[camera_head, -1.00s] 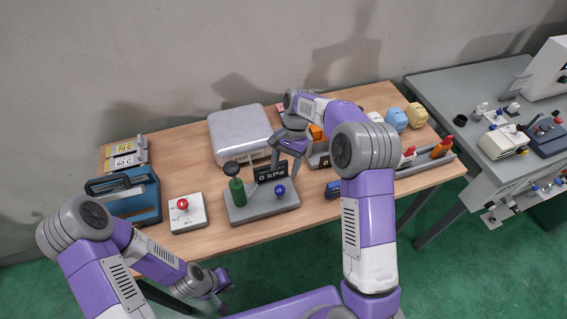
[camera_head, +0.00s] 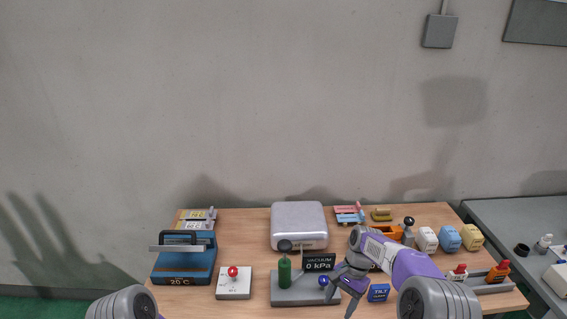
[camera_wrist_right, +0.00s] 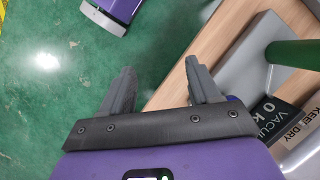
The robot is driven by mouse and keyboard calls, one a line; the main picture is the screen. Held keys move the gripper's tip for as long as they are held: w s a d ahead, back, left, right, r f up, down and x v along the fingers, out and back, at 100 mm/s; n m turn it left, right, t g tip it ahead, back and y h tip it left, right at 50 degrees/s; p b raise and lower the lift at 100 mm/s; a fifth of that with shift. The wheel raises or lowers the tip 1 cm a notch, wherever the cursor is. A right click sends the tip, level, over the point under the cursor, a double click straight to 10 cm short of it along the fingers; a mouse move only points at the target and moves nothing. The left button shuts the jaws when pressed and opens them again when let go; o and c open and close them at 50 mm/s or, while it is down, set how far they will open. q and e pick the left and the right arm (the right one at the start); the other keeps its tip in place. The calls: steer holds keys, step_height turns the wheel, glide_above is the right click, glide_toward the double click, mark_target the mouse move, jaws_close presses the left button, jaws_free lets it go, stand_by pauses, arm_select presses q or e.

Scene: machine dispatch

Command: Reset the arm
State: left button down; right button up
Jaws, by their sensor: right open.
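My right gripper (camera_head: 338,300) is open and empty, with its fingers pointing down at the right end of the vacuum stand. In the right wrist view its two fingers (camera_wrist_right: 160,75) are spread, with green floor and the table's edge behind them. The grey vacuum stand (camera_head: 300,299) carries a green cylinder (camera_head: 284,273), a blue knob (camera_head: 323,281) and a display (camera_head: 318,262) reading 0 kPa. Whether the fingers touch the stand cannot be told. Of my left arm only a grey joint shows at the bottom left; its gripper is out of view.
The wooden table (camera_head: 245,216) also holds a blue 20 C unit (camera_head: 184,262), a box with a red knob (camera_head: 234,284), a silver case (camera_head: 298,224), a blue TILT block (camera_head: 378,293) and several coloured blocks at the right. A grey table (camera_head: 510,212) adjoins at right.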

steer(key=s+a+f+n+t+b, duration=0.15)
steer(key=s+f, duration=0.25)
steer(key=f, duration=0.4)
steer(key=s+a+f+n+b, duration=0.1)
steer(key=s+f+b, duration=0.15)
steer(key=f, duration=0.55)
steer(key=s+a+f+n+b, duration=0.1)
steer(key=s+f, duration=0.3)
steer(key=f, duration=0.5)
arm_select(q)
step_height(320, 180, down, 8)
steer(key=b, duration=0.3)
steer(key=shift+w+f, duration=0.2)
steer(key=shift+w, duration=0.25)
arm_select(e)
steer(key=s+a+f+n+t, duration=0.1)
steer(key=s+f, duration=0.1)
steer(key=s, duration=0.4)
steer(key=s+a+f+n+t+y, duration=0.1)
steer(key=s+f, duration=0.2)
steer(key=s, duration=0.3)
steer(key=shift+a+f, duration=0.3)
